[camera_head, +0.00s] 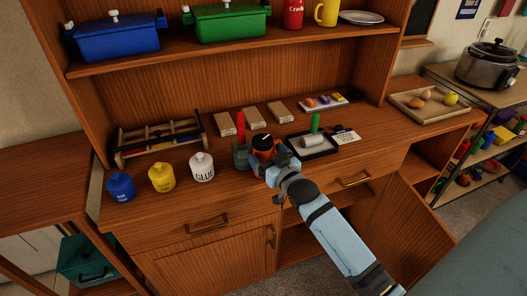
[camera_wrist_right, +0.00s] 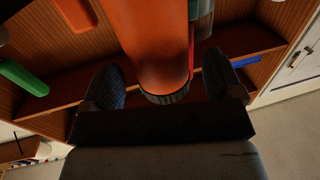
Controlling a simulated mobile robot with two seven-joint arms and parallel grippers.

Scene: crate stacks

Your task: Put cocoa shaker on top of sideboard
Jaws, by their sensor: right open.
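The cocoa shaker appears to be the orange cylinder with a dark top (camera_head: 263,142), upright at the front part of the sideboard (camera_head: 226,191) top. In the right wrist view the orange cylinder (camera_wrist_right: 155,45) with a black ridged rim lies between the two fingers. My right gripper (camera_head: 269,163) is open around or just in front of it, with gaps visible beside the fingers in the wrist view. The gripper hides the shaker's lower part, so I cannot tell whether its base rests on the wood. My left gripper is not in view.
A dark green container (camera_head: 241,156) stands close left of the shaker, with a white glue jar (camera_head: 202,168) further left. A black-rimmed tray (camera_head: 331,148) lies close right. Small boxes (camera_head: 254,116) stand behind. Bare wood shows at the right of the top.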

